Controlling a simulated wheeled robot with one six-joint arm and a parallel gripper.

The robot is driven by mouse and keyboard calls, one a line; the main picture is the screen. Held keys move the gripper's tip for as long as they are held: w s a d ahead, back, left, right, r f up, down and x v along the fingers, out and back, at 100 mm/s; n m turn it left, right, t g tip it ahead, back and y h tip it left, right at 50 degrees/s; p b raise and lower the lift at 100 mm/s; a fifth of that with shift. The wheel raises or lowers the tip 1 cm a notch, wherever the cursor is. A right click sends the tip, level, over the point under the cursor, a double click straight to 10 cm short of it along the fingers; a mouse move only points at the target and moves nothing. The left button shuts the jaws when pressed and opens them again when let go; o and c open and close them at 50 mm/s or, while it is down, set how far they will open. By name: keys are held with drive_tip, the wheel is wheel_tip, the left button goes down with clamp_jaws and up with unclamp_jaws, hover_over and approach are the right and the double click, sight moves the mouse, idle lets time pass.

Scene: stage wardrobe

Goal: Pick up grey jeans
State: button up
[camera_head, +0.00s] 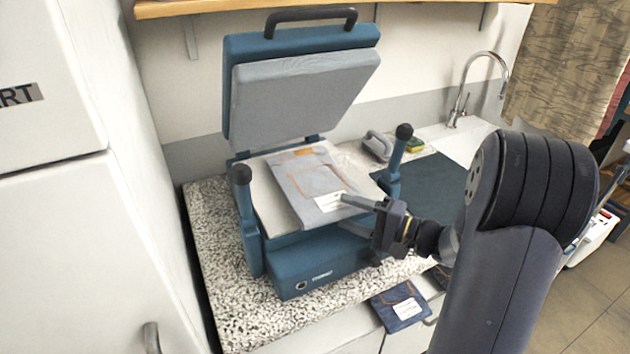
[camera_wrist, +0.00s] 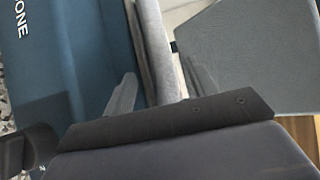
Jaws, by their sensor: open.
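The grey jeans (camera_head: 305,178) lie folded flat on the lower plate of an open blue press, with a white label on top near the front edge. My gripper (camera_head: 345,212) is open at the front right corner of the jeans. One finger shows above the jeans' level and the other below it. In the wrist view, my gripper (camera_wrist: 160,88) has a pale grey edge-on strip, likely the grey jeans (camera_wrist: 156,50), between its fingers. Whether the fingers touch it cannot be told.
The blue press (camera_head: 318,262) stands on a speckled counter (camera_head: 225,315), its padded lid (camera_head: 300,95) raised above the jeans. Posts flank the plate. Dark blue jeans (camera_head: 400,305) lie low at the front. An iron (camera_head: 377,146), a sponge (camera_head: 414,145) and a tap (camera_head: 460,105) are behind.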

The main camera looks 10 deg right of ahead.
drive_tip(key=shift+c, duration=0.2)
clamp_jaws()
idle(0.3)
